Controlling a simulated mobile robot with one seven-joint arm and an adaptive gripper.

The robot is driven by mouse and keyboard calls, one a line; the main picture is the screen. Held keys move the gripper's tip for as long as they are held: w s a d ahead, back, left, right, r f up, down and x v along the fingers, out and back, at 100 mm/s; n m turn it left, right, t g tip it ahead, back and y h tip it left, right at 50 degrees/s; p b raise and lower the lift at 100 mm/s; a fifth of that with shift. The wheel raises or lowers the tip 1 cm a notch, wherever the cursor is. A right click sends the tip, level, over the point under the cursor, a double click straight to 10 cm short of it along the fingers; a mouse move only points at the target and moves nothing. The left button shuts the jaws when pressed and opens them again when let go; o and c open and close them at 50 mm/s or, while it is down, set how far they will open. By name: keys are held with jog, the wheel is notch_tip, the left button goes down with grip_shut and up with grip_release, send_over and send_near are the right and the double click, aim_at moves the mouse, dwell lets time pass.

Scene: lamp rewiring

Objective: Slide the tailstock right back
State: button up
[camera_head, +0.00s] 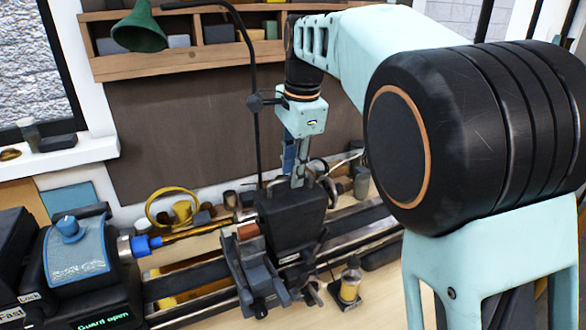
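A small lathe stands on the bench. Its dark tailstock (290,214) appears to be the tall block on the bed rails (185,283), right of the carriage (255,268). The carriage sits close against it. My gripper (297,178) points down from above, with its fingertips at the top rear of the tailstock, by some small levers. I cannot tell whether the fingers touch it or hold a lever. The fingers look close together, seen nearly edge-on. A brass-coloured rod (195,232) runs from the blue-ended chuck (143,245) toward the tailstock.
The headstock (75,255) is at the left, with a small display reading "Guard open". Rails continue clear to the right of the tailstock (362,240). A small amber jar (350,285) stands in front of the bed. A lamp's thin stem rises behind. A wooden shelf (160,62) hangs on the back wall.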

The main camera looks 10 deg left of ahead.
jog(key=shift+c, duration=0.6)
grip_shut()
jog(key=shift+w, duration=0.1)
